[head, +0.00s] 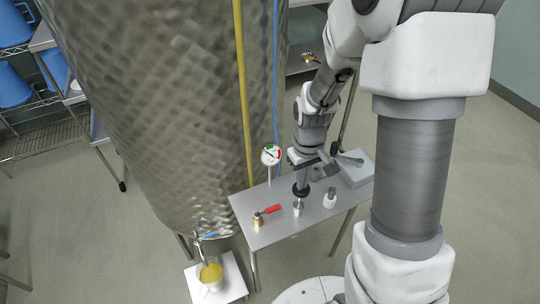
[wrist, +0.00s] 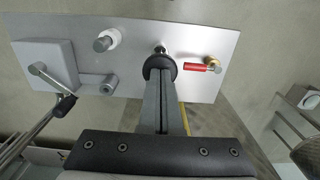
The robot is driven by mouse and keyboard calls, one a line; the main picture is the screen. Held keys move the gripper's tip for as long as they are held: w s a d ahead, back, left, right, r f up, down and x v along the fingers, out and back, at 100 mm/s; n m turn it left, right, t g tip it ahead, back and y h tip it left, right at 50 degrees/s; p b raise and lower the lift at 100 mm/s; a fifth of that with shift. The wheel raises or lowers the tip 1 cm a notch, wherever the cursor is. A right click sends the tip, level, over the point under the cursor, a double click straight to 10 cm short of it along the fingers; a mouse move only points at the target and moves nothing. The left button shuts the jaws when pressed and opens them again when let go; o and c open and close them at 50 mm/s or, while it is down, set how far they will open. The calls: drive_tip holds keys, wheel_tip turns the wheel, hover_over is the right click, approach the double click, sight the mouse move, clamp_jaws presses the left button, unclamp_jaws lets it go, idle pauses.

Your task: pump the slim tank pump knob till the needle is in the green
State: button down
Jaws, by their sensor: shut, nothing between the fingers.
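A pump with a round black knob (head: 301,191) on a short steel stem (head: 298,206) stands on the steel bench. The black knob also shows in the wrist view (wrist: 160,67). My gripper (head: 304,178) is shut and empty, pointing down right over this knob; its fingertips overlap the knob in the wrist view (wrist: 161,82), so touching or a small gap cannot be told. A round white gauge (head: 271,154) stands on a thin post at the bench's back, with red and green marks on its face. Its needle is too small to read surely.
The bench (head: 248,212) also holds a red-handled brass valve (head: 268,211), a white-collared steel knob (head: 329,198) and a grey box (head: 357,172) with a lever. A large dimpled steel vat (head: 150,100) stands behind left. A yellow-filled cup (head: 211,275) sits on a low white stand.

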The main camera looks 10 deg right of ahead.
idle(0.3)
idle(1.5)
idle(0.6)
wheel_tip(320, 180, down, 6)
drive_tip(key=b, duration=0.5)
drive_tip(key=shift+r, duration=0.1)
drive_tip(key=shift+r+p, duration=2.25)
drive_tip(key=shift+r, duration=0.75)
wheel_tip(320, 180, up, 6)
drive_tip(key=p, duration=0.5)
hover_over(299, 202)
drive_tip(key=shift+w+d, duration=0.1)
drive_tip(key=shift+w, duration=0.1)
